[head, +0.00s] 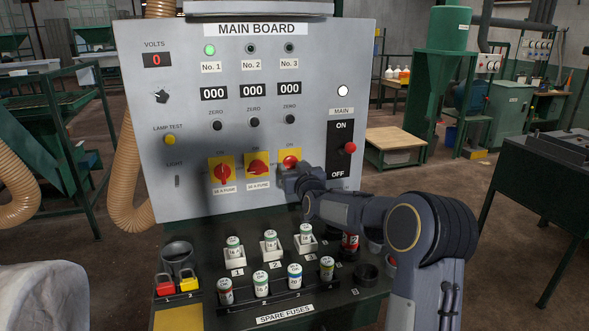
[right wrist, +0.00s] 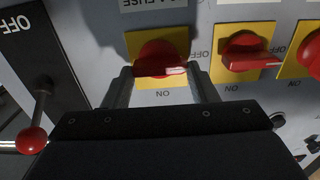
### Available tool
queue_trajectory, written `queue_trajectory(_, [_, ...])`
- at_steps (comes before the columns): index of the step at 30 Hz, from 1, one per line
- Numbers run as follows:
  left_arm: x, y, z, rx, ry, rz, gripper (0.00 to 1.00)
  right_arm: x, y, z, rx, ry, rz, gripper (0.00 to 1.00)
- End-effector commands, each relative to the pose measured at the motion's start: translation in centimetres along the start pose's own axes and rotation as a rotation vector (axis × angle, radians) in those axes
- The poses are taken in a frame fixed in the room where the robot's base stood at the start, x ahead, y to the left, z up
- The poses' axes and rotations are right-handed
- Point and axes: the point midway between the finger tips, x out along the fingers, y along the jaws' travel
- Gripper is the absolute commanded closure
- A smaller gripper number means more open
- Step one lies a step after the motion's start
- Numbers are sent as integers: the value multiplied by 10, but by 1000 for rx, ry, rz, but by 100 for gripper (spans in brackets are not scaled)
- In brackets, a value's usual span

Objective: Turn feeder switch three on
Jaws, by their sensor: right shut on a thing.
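Feeder switch three (head: 290,161) is a red knob on a yellow plate, rightmost of three on the grey main board (head: 325,60). It also shows in the right wrist view (right wrist: 160,58), seen upside down, its white mark towards the OFF lettering and ON printed below it there. My right gripper (head: 289,170) is at this knob, its fingers (right wrist: 162,82) on either side and shut on it. It partly covers the plate in the head view. Lamp No. 3 (head: 289,48) is dark. My left gripper is not in view.
Feeder switch two (head: 258,168) and switch one (head: 222,174) sit close to the left. The main lever (head: 350,147) with its red ball sticks out at right. Fuses (head: 270,241) and spare fuses (head: 294,275) stand on the ledge below. Lamp No. 1 (head: 210,50) is green.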

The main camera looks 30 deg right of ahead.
Motion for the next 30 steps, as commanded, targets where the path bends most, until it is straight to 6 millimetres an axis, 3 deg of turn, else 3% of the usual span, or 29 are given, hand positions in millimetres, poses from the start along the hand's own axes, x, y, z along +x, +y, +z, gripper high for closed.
queue_trajectory(11, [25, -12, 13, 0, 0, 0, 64, 0, 1, 5, 166, 1, 0, 70])
queue_trajectory(30, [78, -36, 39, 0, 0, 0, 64, 0, 4, 5, 761, -1, 0, 70])
